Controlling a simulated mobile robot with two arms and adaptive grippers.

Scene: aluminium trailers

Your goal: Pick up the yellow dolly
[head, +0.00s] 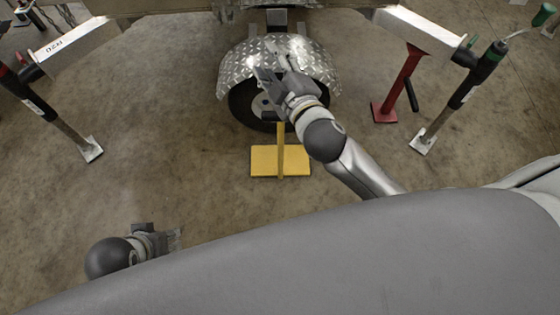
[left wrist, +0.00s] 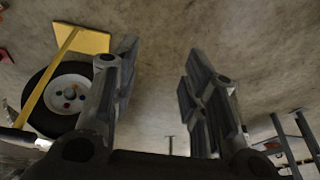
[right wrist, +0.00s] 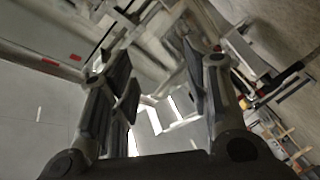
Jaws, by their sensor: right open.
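The yellow dolly (head: 262,161) stands on the floor in front of the trailer wheel, a flat yellow base with an upright yellow bar. My right gripper (head: 270,68) is open and empty. In the head view it overlaps the wheel and fender, above and beyond the dolly's base, and hides part of the wheel. In the right wrist view its fingers (right wrist: 160,70) are apart with no dolly between them. My left gripper (head: 172,240) is low at the left, away from the dolly. The left wrist view shows its fingers (left wrist: 158,70) open and empty, with the dolly (left wrist: 88,41) upper left.
A wheel (head: 240,104) under a diamond-plate fender (head: 318,62) stands behind the dolly. Trailer support legs (head: 75,135) (head: 435,125) stand on both sides, and a red stand (head: 384,110) is at the right. The floor around the dolly's front and left is clear.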

